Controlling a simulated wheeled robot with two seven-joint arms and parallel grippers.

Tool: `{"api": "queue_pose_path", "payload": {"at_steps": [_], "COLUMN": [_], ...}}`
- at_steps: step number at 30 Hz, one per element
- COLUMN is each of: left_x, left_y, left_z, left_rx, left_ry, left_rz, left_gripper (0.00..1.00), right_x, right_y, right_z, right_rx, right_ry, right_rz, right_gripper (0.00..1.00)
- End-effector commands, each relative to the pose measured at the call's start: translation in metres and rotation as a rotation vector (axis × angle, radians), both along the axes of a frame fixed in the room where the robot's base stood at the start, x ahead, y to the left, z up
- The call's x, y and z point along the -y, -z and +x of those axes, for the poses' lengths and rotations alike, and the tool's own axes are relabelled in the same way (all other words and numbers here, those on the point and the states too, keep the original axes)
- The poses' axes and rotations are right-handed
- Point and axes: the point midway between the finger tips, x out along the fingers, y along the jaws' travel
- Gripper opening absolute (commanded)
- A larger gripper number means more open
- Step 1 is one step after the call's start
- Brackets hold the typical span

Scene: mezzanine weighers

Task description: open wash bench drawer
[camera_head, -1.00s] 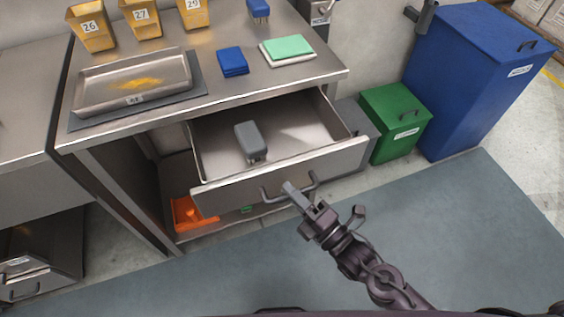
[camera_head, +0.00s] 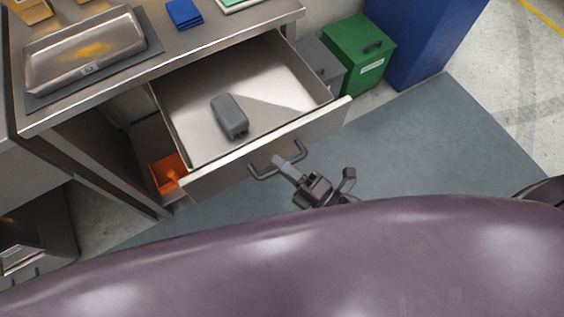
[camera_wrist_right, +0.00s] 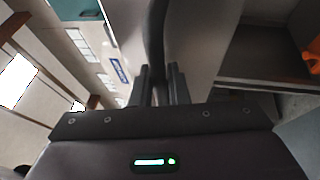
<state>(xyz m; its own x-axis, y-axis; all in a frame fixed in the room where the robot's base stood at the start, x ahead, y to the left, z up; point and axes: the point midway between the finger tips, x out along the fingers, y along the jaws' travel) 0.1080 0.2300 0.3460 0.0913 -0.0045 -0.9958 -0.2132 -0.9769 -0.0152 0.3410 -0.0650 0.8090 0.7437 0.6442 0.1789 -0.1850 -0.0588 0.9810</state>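The wash bench drawer (camera_head: 190,98) is pulled well out from under the steel bench top and shows its inside in the head view. A grey block-shaped item (camera_head: 230,116) lies in it. The drawer's dark bar handle (camera_head: 264,174) is on its front panel. My right gripper (camera_head: 283,168) is at the middle of the handle. In the wrist view its two fingers (camera_wrist_right: 161,85) stand on either side of the dark handle bar (camera_wrist_right: 157,45) and appear closed on it. My left gripper is not in view.
The bench top (camera_head: 215,36) holds a steel tray (camera_head: 45,72) and blue cloths (camera_head: 184,13). An orange item (camera_head: 168,174) sits on the shelf below. A green bin (camera_head: 358,50) and a blue bin (camera_head: 425,40) stand right. The floor mat (camera_head: 420,140) is clear.

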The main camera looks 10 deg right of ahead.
Motion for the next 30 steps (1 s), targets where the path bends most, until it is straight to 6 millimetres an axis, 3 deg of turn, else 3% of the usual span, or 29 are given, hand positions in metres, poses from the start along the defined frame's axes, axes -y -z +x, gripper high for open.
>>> {"api": "queue_pose_path", "payload": {"at_steps": [1,4,14,24,30], "left_x": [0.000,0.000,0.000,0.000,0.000], "left_y": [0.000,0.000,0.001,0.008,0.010], "left_z": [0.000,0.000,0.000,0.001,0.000], "left_rx": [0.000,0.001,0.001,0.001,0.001], "left_ry": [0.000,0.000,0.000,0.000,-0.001], "left_rz": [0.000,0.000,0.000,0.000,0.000], "left_gripper": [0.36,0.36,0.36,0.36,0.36], "right_x": [0.000,0.000,0.003,0.037,0.049], "right_y": [0.000,0.000,0.001,0.012,0.014], "right_z": [0.000,0.000,-0.003,-0.043,-0.057], "right_rx": [-0.001,0.000,0.000,-0.002,-0.001], "right_ry": [0.000,0.000,0.000,-0.002,0.000], "right_rz": [-0.001,0.000,0.000,-0.002,0.000], "right_gripper": [0.22,0.34,0.34,0.34,0.34]}}
